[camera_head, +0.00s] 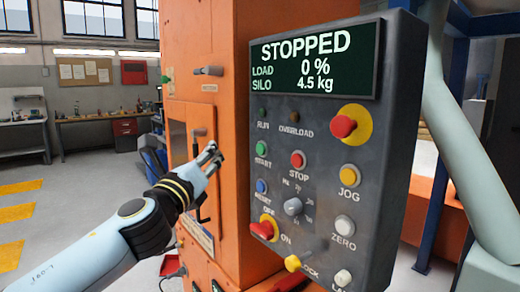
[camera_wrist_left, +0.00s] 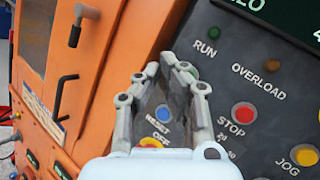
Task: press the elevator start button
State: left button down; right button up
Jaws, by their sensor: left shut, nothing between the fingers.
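The green START button (camera_head: 261,147) sits on the left side of the grey control panel (camera_head: 330,128), below the RUN lamp (camera_head: 262,113). The display (camera_head: 315,65) reads STOPPED, LOAD 0 %, SILO 4.5 kg. My left gripper (camera_head: 212,152) is shut and empty, to the left of the START button at about its height and apart from it in the head view. In the left wrist view, my left gripper (camera_wrist_left: 168,72) points at the panel between the orange housing and the RUN lamp (camera_wrist_left: 214,33). My right gripper is out of view.
The red STOP button (camera_head: 298,159) is right of START, and the blue RESET button (camera_head: 262,186) is below it. A red emergency knob (camera_head: 343,126) and a red switch (camera_head: 262,229) protrude. The orange housing (camera_head: 205,40) has handles sticking out near my left gripper.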

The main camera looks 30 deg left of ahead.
pick_arm(q)
send_near(256, 138)
jog(key=w+a+r, duration=0.1)
jog(key=a, duration=0.1)
jog(key=shift+w+d, duration=0.15)
jog(key=shift+w, duration=0.4)
jog(key=shift+w+d, duration=0.15)
jog(key=shift+w, duration=0.4)
jog(key=shift+w, duration=0.1)
dwell(0.6)
jog(key=shift+w+d, duration=0.2)
jog(key=shift+w, duration=0.1)
jog(key=shift+w+d+r, duration=0.1)
jog(key=shift+w, duration=0.25)
dwell(0.7)
jog(key=shift+s, duration=0.15)
jog(key=shift+s+a, duration=0.3)
jog(key=shift+s, duration=0.35)
